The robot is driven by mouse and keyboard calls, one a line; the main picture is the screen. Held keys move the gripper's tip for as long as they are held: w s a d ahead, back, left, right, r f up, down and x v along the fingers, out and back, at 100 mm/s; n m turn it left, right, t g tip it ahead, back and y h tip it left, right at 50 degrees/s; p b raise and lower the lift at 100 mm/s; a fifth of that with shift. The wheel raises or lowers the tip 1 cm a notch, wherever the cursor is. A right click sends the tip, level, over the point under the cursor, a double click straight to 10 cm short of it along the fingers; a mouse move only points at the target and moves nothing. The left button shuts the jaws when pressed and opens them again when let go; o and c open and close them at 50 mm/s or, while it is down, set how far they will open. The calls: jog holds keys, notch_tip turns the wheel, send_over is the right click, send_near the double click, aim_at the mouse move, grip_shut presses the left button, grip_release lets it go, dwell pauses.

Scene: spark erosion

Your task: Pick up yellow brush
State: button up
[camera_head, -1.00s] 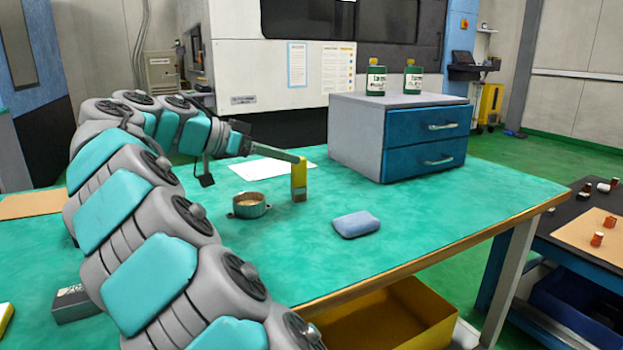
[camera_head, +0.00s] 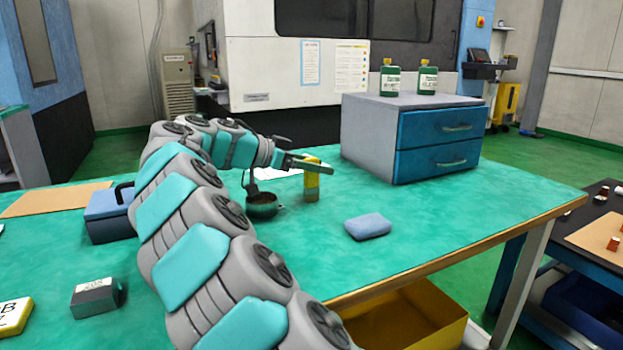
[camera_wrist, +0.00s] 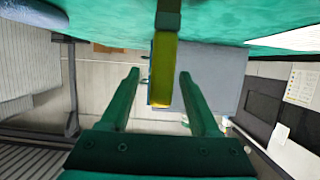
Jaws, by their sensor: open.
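The yellow brush (camera_head: 312,188) stands upright on the green table in the head view, yellow above and tan at the lower end. My gripper (camera_head: 322,165) is at the height of its upper part, and a finger reaches across in front of it. In the wrist view the brush (camera_wrist: 162,70) shows between the two spread fingers of my gripper (camera_wrist: 158,75), with a gap on each side. The gripper is open and not closed on the brush.
A blue sponge-like block (camera_head: 368,227) lies to the right, nearer the front edge. A grey cabinet with blue drawers (camera_head: 433,146) stands behind right, bearing two green bottles.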

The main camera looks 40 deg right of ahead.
jog(key=shift+x, duration=0.9)
grip_shut()
